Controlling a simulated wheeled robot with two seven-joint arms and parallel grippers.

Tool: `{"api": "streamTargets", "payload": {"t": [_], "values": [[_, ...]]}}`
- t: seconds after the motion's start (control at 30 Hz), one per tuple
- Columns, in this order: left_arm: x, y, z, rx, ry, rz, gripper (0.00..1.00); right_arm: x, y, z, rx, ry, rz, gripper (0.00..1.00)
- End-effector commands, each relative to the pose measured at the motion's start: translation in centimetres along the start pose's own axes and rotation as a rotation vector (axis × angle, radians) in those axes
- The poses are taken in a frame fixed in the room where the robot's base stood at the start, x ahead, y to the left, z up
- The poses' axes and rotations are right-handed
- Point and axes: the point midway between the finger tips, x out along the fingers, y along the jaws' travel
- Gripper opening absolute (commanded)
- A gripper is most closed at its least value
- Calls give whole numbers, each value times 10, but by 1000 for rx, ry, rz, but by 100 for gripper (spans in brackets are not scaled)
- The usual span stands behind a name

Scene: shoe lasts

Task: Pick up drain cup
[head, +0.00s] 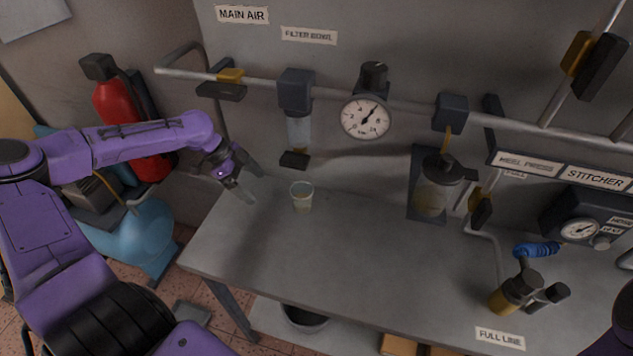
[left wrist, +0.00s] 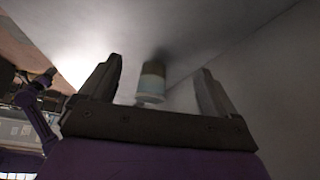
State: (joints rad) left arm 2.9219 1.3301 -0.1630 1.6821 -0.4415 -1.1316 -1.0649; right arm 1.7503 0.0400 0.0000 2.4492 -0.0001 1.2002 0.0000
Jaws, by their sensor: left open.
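The drain cup (head: 302,197) is a small, pale, translucent cup standing upright on the grey workbench (head: 240,237), below and slightly right of the filter bowl (head: 298,130). My left gripper (head: 247,192) is open and empty, to the left of the cup and apart from it. In the left wrist view the cup (left wrist: 151,84) shows beyond and between the two spread fingers of the left gripper (left wrist: 159,85). My right gripper is not in view; only a bit of purple arm shows at the lower right edge.
A pipe with a pressure gauge (head: 366,117) runs along the wall above the bench. A lubricator bowl (head: 433,190) hangs right of the cup. An oil can (head: 514,292) stands at the front right. A red extinguisher (head: 130,125) is behind my left arm. The middle of the bench is clear.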

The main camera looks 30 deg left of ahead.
Motion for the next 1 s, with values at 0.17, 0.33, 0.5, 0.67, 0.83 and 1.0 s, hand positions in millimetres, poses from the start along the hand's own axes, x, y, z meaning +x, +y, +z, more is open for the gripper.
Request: {"api": "streamTargets", "payload": {"t": [0.17,0.33,0.5,0.67,0.83,1.0], "values": [[12,1,-6,-2,1,-2,91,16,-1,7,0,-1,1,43],[27,2,-36,-7,-6,-2,91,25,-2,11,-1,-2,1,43],[47,2,-70,-5,-5,0,91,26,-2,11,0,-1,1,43],[57,0,-90,-5,-2,-4,91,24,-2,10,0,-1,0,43],[78,1,-98,-7,-3,1,91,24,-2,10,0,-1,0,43],[106,1,-98,-5,-3,0,91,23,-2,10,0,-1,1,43]]}}
